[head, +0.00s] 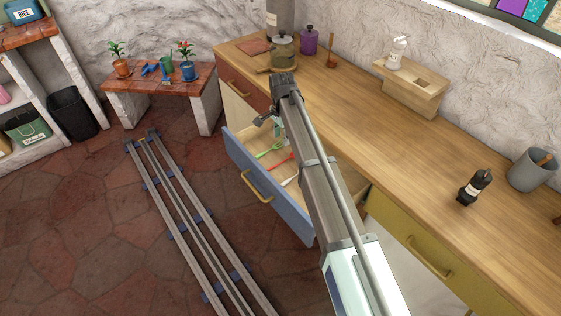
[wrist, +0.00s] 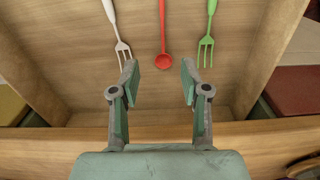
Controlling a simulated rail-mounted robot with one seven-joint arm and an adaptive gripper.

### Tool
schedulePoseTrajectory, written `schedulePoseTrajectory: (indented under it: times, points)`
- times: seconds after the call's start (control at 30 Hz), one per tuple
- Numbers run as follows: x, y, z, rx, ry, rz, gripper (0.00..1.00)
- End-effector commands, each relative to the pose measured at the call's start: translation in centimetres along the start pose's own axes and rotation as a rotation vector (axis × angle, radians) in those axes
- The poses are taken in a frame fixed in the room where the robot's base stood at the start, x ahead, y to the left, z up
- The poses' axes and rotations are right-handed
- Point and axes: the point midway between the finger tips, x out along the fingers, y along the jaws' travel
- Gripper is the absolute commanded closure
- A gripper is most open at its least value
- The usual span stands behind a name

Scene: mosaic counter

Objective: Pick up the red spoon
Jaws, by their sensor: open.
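The red spoon (wrist: 163,58) lies in the open drawer, its round bowl pointing toward my gripper (wrist: 160,80) in the wrist view. My gripper is open and empty, its two fingers apart to either side of the spoon's line, with the bowl showing between the fingertips. In the head view the spoon (head: 281,161) shows as a short red strip in the drawer, and my gripper (head: 265,119) is over the drawer, partly hidden by my arm. How far the fingers are above the spoon is hard to tell.
A white fork (wrist: 122,48) lies left of the spoon and a green fork (wrist: 207,45) lies right of it. The blue-fronted drawer (head: 262,192) stands open, its walls around the utensils. The wooden counter (head: 385,130) borders it, holding jars and a black bottle (head: 474,188).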

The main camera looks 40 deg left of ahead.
Motion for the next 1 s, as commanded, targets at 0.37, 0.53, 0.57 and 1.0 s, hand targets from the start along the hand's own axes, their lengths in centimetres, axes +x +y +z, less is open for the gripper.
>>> schedulePoseTrajectory:
  times: [0.37, 0.53, 0.57, 1.0]
  points:
    - [6.8, -0.1, 0.1, 0.0, -0.001, 0.001, 0.54]
    - [8.2, -0.1, 0.1, -0.001, 0.0, -0.001, 0.54]
    - [8.3, -0.1, 0.1, -0.001, 0.0, -0.001, 0.54]
    - [12.0, -0.5, 0.5, 0.0, -0.001, 0.0, 0.54]
